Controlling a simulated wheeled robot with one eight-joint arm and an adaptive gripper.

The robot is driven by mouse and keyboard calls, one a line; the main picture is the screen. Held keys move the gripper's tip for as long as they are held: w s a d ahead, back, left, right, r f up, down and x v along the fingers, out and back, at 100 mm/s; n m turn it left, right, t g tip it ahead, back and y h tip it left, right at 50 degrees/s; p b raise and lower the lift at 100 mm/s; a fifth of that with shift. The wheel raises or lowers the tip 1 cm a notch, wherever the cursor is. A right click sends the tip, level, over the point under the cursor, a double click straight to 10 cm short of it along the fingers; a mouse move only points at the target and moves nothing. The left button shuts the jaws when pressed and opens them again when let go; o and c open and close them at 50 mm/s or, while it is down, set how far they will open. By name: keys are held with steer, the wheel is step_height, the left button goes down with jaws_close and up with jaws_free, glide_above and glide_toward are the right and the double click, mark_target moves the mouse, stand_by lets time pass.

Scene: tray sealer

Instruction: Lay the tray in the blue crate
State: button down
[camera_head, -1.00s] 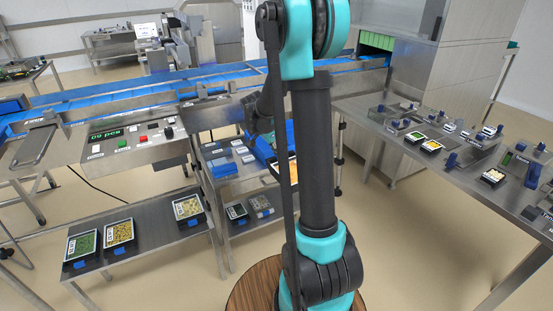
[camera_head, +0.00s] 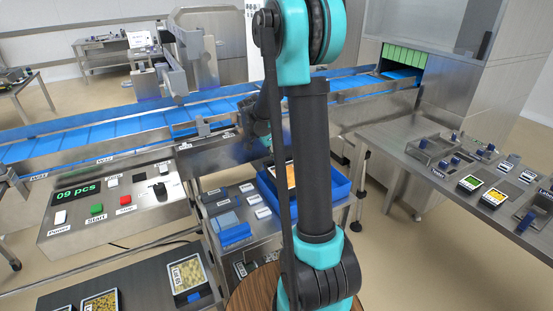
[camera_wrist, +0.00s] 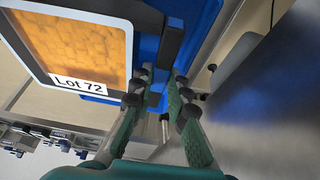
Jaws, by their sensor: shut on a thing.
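In the head view, part of the tray (camera_head: 290,174) shows beside my arm. My gripper (camera_wrist: 160,85) is shut on the tray's dark edge grip. The blue crate (camera_head: 341,187) stands on the steel table in the head view, partly hidden by my arm. In the wrist view, blue crate surface (camera_wrist: 200,15) shows behind the tray. The tray appears over or within the crate; whether it touches the bottom cannot be told.
A blue conveyor (camera_head: 110,132) runs behind. A control panel (camera_head: 115,205) reading "09 pcs" is at left. More trays (camera_head: 185,275) are on the lower left shelf, and others (camera_head: 470,183) on the right table.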

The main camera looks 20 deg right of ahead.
steer(key=shift+w+f, duration=0.1)
steer(key=shift+w, duration=0.1)
steer(key=shift+w+f, duration=0.1)
steer(key=shift+f, duration=4.5)
steer(key=shift+r, duration=0.1)
steer(key=c, duration=1.4)
jaws_free()
steer(key=c, duration=0.3)
steer(key=shift+c, duration=0.2)
